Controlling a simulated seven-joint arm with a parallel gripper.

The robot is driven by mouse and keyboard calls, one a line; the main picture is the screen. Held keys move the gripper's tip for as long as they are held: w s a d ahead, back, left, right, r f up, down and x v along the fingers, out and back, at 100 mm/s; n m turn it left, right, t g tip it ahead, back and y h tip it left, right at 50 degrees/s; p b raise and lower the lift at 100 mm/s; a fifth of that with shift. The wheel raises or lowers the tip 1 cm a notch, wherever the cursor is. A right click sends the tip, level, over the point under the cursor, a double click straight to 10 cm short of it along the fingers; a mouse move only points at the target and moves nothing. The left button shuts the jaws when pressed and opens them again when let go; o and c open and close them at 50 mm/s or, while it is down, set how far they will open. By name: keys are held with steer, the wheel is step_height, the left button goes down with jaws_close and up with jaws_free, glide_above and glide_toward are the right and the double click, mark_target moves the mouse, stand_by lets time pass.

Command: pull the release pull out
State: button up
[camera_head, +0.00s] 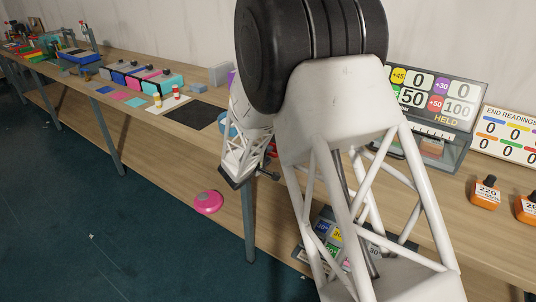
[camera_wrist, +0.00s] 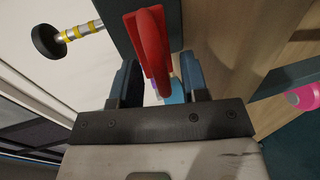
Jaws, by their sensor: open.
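In the wrist view, a red handle-like part (camera_wrist: 150,40), which looks like the release pull, stands between the two dark fingers of my gripper (camera_wrist: 158,68). The fingers are apart, one on each side of it, with a gap showing at least on the left; I cannot tell whether either touches it. In the head view my gripper (camera_head: 236,181) is at the table's front edge, and only a bit of red (camera_head: 272,150) shows behind it. My arm hides most of the device there.
A black knob on a yellow-banded rod (camera_wrist: 48,42) sticks out at upper left in the wrist view. A pink round object (camera_head: 208,202) is below the table edge (camera_head: 180,150). A score display (camera_head: 440,95) and orange bottles (camera_head: 485,193) stand at right.

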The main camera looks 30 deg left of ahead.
steer(key=v, duration=0.6)
steer(key=shift+s, duration=0.2)
steer(key=shift+r, duration=0.1)
steer(key=shift+d, duration=0.1)
stand_by(0.3)
